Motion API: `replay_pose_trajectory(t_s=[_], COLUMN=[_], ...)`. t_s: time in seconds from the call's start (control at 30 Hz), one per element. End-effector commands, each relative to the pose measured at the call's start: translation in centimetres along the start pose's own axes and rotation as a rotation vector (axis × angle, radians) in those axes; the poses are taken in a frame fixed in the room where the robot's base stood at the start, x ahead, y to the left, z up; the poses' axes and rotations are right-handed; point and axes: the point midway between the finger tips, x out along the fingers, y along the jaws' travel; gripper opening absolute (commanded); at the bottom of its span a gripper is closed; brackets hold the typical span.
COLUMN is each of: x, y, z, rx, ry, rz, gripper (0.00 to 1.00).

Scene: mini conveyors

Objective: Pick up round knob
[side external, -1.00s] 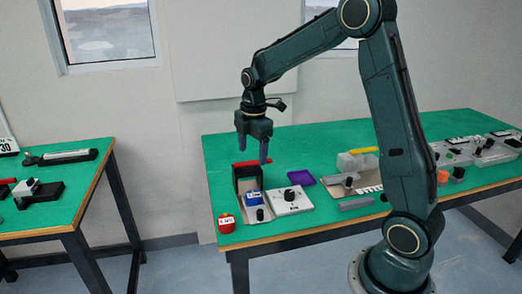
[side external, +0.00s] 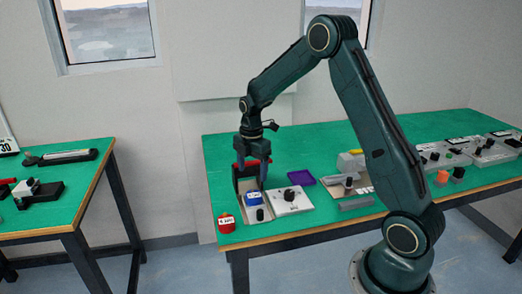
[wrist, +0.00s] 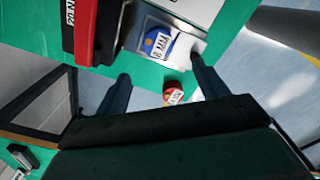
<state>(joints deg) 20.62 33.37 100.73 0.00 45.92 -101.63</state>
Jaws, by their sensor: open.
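Several knob-like parts stand at the left end of the green table, and I cannot tell which is the round knob. A red round piece with a white label (side external: 226,224) is at the front-left corner; it also shows in the wrist view (wrist: 173,88). A blue piece with a white label (side external: 254,198) sits on a light plate and looks round in the wrist view (wrist: 158,43). A black knob (side external: 290,193) is on a white plate, and a small black knob (side external: 260,215) is in front of the blue one. My gripper (side external: 252,181) is open and empty above the blue piece.
A black frame with a red top (side external: 238,176) stands close beside my gripper; its red bar shows in the wrist view (wrist: 84,30). A purple tray (side external: 301,178) lies to the right. Grey blocks and more fixtures fill the table's right part. Bare green surface lies behind.

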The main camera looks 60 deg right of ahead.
Motion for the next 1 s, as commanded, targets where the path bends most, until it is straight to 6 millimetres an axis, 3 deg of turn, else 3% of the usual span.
replay_pose_trajectory(t_s=[0.3, 0.73, 1.0], x=[4.1, 5.2, 8.0], y=[-0.1, 0.0, 0.2], z=[0.0, 0.0, -0.1], rx=[0.000, 0.000, 0.000], ry=[0.001, 0.000, 0.001], rz=[-0.002, -0.001, -0.002], gripper=[0.72, 0.72, 0.72])
